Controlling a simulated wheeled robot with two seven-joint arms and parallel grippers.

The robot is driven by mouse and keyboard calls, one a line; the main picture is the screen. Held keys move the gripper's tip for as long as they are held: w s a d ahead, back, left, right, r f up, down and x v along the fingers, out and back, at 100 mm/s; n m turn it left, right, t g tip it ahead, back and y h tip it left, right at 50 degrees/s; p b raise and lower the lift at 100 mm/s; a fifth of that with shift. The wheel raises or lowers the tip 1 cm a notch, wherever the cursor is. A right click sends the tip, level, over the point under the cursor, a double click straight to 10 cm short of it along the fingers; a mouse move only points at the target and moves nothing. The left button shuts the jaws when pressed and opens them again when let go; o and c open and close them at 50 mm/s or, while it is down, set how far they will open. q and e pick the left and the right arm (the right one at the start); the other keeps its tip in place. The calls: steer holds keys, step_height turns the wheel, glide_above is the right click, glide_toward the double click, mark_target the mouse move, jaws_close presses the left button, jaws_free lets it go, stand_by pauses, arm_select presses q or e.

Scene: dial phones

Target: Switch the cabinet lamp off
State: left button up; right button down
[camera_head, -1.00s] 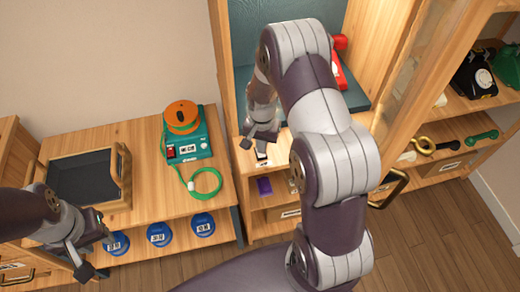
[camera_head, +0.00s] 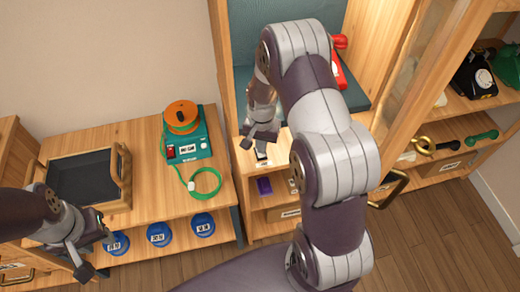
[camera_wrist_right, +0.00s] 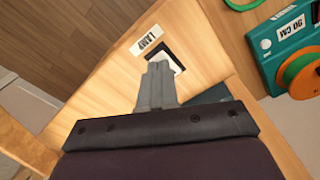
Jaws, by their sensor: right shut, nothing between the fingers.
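A rocker switch, black with a white part, sits on the wooden cabinet ledge beside a LAMP label (camera_wrist_right: 148,40). In the right wrist view the switch (camera_wrist_right: 175,64) is partly hidden behind my right fingertips. In the head view the switch (camera_head: 261,155) shows just below the gripper. My right gripper (camera_wrist_right: 160,66) is shut and empty, its tips over or against the switch; I cannot tell if they touch. It also shows in the head view (camera_head: 262,138). My left gripper (camera_head: 91,252) is open and empty at the lower left. The lamp itself cannot be made out.
The open cabinet holds a red phone (camera_head: 339,65), partly behind my right arm. A teal device with an orange reel (camera_head: 182,118) and green cord stands on the left bench. A black tray (camera_head: 85,178) lies beside it. A glass door (camera_head: 410,75) stands open at right.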

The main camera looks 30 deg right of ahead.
steer(key=shift+f+b, duration=0.65)
steer(key=shift+f, duration=0.35)
stand_by(0.3)
steer(key=shift+r, duration=0.1)
steer(key=shift+r+p, duration=0.55)
steer(key=shift+p, duration=0.15)
step_height(320, 180, up, 6)
steer(key=p, duration=0.5)
steer(key=shift+f, duration=0.1)
